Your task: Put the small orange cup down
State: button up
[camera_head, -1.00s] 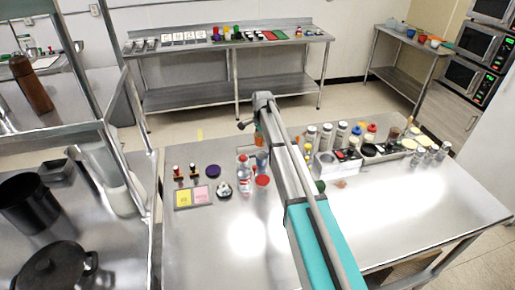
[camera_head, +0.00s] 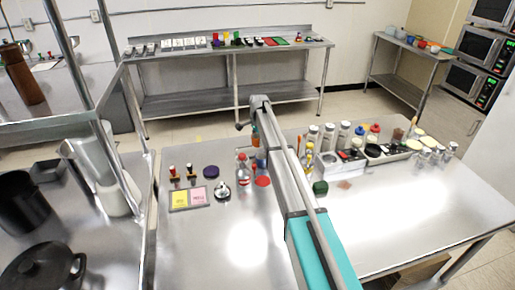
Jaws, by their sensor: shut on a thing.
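My arm reaches from the bottom right over the near steel table (camera_head: 215,265). Its wrist is near the table's far edge. My gripper (camera_head: 254,138) is mostly hidden behind the arm; its fingers do not show clearly. A small orange patch beside the arm, below the wrist, looks like the small orange cup (camera_head: 254,130), held in the shut gripper. Most of the cup is hidden, and I cannot tell its height above the table. A blue item (camera_head: 261,160) and a red disc (camera_head: 263,181) show just below it in the picture.
A clear bottle (camera_head: 242,168), a purple disc (camera_head: 211,171) and yellow and pink cards (camera_head: 190,198) are left of the arm. Several jars and bottles (camera_head: 343,132) crowd the right. The table's front is clear. A shelf post (camera_head: 95,110) stands left.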

aim_at(257, 150)
dwell(0.3)
jog(key=shift+w+f+b, duration=0.4)
jog(key=shift+f+b, duration=1.6)
jog(key=shift+f, duration=0.15)
jog(key=o, duration=1.1)
jog(key=shift+o, duration=0.2)
jog(key=shift+r, duration=0.2)
notch_tip(257, 150, up, 12)
jog(key=p, duration=1.2)
jog(key=shift+s, duration=0.15)
jog(key=shift+d, duration=0.1)
